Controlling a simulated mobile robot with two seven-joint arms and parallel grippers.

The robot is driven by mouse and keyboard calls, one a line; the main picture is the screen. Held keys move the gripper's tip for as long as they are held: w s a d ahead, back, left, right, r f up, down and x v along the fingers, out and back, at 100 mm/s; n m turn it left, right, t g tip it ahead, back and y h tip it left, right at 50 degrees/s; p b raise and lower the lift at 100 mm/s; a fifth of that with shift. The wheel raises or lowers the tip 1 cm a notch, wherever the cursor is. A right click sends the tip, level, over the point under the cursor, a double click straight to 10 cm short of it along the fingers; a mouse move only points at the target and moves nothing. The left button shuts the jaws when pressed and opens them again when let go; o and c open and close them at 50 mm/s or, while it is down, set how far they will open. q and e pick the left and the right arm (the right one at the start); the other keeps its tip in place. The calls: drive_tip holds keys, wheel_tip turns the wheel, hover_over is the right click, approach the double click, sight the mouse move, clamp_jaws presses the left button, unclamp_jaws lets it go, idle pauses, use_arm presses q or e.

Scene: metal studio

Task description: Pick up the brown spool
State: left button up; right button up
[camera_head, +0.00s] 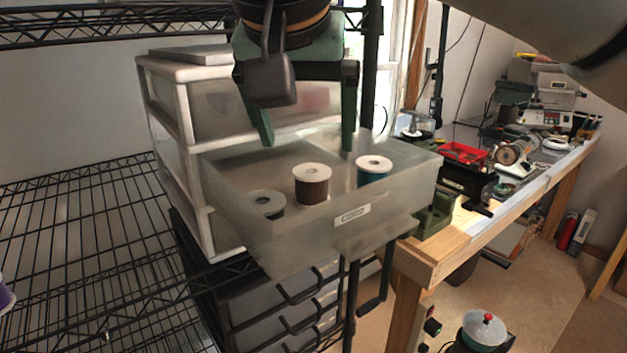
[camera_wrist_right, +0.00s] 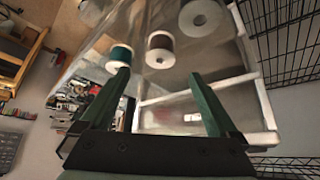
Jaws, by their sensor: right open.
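The brown spool (camera_head: 312,190) with a pale top stands upright in the open translucent drawer (camera_head: 300,246), between two other spools. It also shows in the right wrist view (camera_wrist_right: 159,57), beyond and roughly between my fingertips. My right gripper (camera_head: 308,146) is open and empty, with its green fingers pointing down over the drawer, a little behind and above the brown spool. I see no contact. My left gripper is not in view.
A teal spool (camera_head: 374,174) stands right of the brown one, and a grey spool (camera_head: 267,205) stands left. The drawer walls surround them. A white drawer cabinet (camera_head: 172,150) is behind left. Wire shelving (camera_head: 70,240) lies left, a wooden workbench (camera_head: 450,245) right.

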sight(312, 177)
drive_tip(key=x, duration=0.9)
drive_tip(key=shift+f, duration=0.4)
drive_tip(key=c, duration=1.4)
drive_tip(key=shift+r, duration=0.15)
drive_tip(key=shift+c, duration=0.2)
